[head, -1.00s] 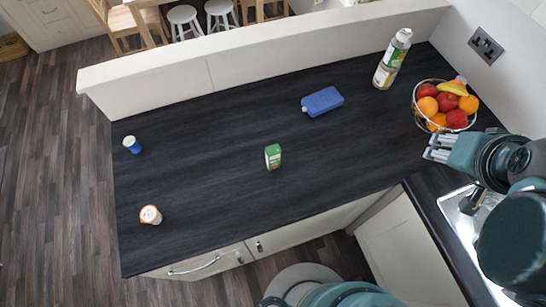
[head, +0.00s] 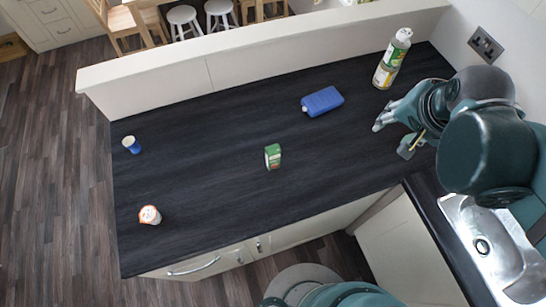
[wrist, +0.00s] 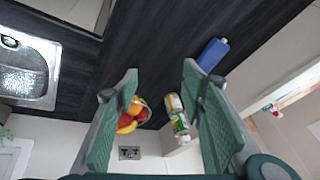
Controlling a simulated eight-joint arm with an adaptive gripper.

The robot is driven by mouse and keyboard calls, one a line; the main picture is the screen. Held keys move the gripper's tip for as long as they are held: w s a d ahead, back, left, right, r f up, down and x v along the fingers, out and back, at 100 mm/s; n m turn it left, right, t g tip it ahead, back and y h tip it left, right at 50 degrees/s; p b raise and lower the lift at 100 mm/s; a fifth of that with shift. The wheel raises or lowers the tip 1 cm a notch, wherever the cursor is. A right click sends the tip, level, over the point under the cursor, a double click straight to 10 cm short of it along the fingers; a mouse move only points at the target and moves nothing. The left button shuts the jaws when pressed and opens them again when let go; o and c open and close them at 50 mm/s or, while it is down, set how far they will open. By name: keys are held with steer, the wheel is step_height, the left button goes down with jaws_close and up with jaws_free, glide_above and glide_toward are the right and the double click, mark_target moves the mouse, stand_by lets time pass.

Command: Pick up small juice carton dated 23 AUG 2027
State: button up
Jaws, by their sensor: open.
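A small green carton (head: 273,156) with a white patch stands upright on the dark worktop, near its middle, in the head view. Any date on it is too small to read. It does not show in the wrist view. My gripper (head: 392,139) is open and empty over the right part of the worktop, well to the right of the carton. Its two green fingers stand wide apart in the wrist view (wrist: 160,72).
A blue flask (head: 322,101) lies behind the carton. A tall white-green container (head: 392,58) stands back right. The fruit bowl (wrist: 140,103) shows between my fingers in the wrist view. Two small tubs, blue (head: 132,145) and white-orange (head: 150,215), stand left. Worktop around the carton is clear.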

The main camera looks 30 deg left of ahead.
steer(key=a+f+m+g, duration=0.2)
steer(key=a+f, duration=0.2)
steer(key=a, duration=0.6)
steer(key=m+g+h, duration=0.1)
steer(key=m+g, duration=0.2)
steer(key=m, duration=0.1)
glide_toward(274, 150)
step_height(274, 150, down, 7)
steer(key=shift+a+r+b, duration=0.1)
steer(key=shift+a+b, duration=0.1)
steer(key=shift+b, duration=0.15)
steer(key=shift+s, duration=0.1)
steer(key=shift+f, duration=0.25)
steer(key=shift+f, duration=1.15)
steer(key=shift+f, duration=0.1)
steer(key=shift+a+f, duration=0.1)
steer(key=shift+f, duration=2.4)
